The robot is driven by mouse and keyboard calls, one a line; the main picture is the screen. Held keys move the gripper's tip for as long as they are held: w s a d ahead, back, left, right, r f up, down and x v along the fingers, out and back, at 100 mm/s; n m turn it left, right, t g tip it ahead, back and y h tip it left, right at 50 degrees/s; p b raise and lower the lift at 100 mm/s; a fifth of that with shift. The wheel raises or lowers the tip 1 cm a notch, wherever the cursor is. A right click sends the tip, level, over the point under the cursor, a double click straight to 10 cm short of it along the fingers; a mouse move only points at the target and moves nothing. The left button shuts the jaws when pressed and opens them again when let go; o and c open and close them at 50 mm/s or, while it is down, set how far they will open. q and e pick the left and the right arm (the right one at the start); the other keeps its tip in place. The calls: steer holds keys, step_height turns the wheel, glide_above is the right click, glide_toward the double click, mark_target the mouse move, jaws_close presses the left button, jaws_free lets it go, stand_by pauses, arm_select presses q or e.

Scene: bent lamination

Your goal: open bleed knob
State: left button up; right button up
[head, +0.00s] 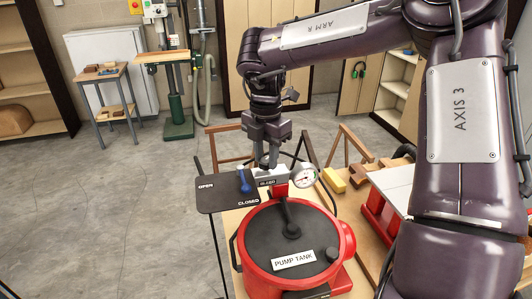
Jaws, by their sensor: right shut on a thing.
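The pump tank (258,249) is a red pot with a black lid and a "PUMP TANK" label. Behind its lid stands a pale metal fitting with a small dark label (266,183) that seems to read "BLEED". My right gripper (267,163) points down over this fitting, its fingers shut on the bleed knob at its top. The fingers hide most of the knob, so its turn angle cannot be told. A white round gauge (304,176) sits just right of the fitting. My left gripper is out of view.
A blue lever (243,181) stands left of the fitting, by a dark plate (215,196) marked OPEN and CLOSED. A yellow block (333,180) and wooden pieces lie to the right. A red-sided box (380,213) stands near my right arm. The floor at left is clear.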

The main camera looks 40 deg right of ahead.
mark_target(265, 160)
steer(key=n, duration=0.4)
steer(key=shift+r+n, duration=0.15)
steer(key=shift+n, duration=0.15)
steer(key=shift+w+n+p, duration=0.1)
steer(key=shift+n+p, duration=0.4)
steer(key=shift+n, duration=1.8)
steer(key=o, duration=1)
steer(key=shift+c, duration=0.2)
step_height(265, 160, up, 8)
steer(key=shift+f, duration=0.2)
